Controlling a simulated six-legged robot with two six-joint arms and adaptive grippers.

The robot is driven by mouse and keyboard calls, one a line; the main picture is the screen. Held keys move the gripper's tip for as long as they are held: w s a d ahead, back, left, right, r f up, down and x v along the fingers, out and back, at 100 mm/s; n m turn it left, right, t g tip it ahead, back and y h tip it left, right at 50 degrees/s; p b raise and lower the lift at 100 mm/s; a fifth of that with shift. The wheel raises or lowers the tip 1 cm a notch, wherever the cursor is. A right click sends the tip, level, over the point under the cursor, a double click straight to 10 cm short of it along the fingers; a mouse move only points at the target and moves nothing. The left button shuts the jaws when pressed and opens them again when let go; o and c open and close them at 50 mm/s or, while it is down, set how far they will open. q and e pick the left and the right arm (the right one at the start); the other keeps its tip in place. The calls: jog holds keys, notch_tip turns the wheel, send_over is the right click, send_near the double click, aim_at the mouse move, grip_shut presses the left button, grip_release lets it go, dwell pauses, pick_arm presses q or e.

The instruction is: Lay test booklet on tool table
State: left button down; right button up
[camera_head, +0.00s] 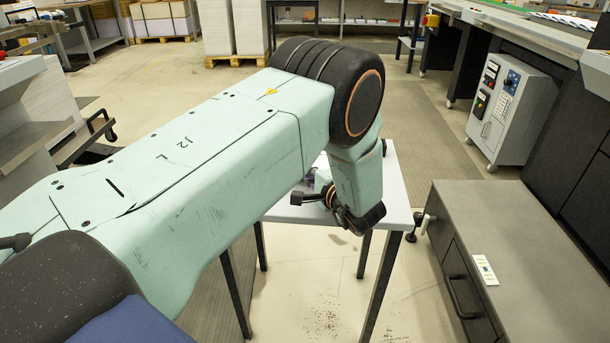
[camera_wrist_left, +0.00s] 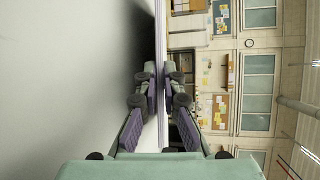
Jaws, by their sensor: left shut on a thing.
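In the left wrist view my left gripper (camera_wrist_left: 161,72) is shut on the booklet (camera_wrist_left: 160,35), which shows edge-on as a thin pale strip between the fingertips. A pale surface (camera_wrist_left: 60,70), which looks like the table top, lies to the left of the strip in this turned view, with a dark shadow close beside the strip. I cannot tell whether the booklet touches it. In the head view the tool table (camera_head: 398,200) has a light top and dark legs. My left arm reaches over it and hides most of the gripper and the booklet. My right gripper is not in view.
A grey cabinet (camera_head: 510,225) with a small white card (camera_head: 485,269) on top stands right of the table. A control box (camera_head: 510,110) and dark machines are behind it. Pallets with paper stacks (camera_head: 233,25) stand at the back.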

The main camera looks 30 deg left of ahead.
pick_arm(q)
jog(key=c, duration=1.4)
grip_release()
jog(key=v, duration=0.6)
jog(key=shift+r, duration=0.1)
jog(key=shift+s+d, duration=0.3)
jog(key=shift+d, duration=0.35)
